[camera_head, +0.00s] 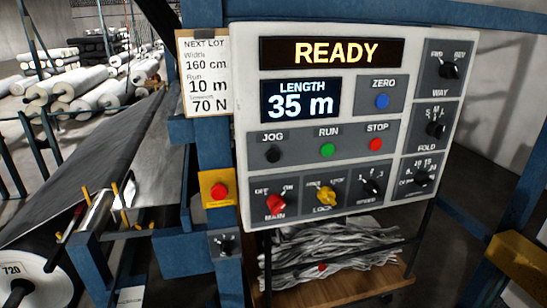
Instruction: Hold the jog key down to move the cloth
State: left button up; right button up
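The jog key (273,155) is a round black button under the label JOG, at the left of the button row on the white control panel (245,90). Nothing touches it. The top display (331,52) reads READY and the length display (300,98) reads 35 m. The dark grey cloth (85,155) runs down the machine at the left, with a roll (25,280) marked 720 at the bottom left. Neither of my grippers shows in the head view.
A green RUN button (327,150) and a red STOP button (376,144) sit right of the jog key. A red button on a yellow box (218,191) is left of the panel. A NEXT LOT card (205,75) hangs beside it. Scrap cloth (330,251) lies below.

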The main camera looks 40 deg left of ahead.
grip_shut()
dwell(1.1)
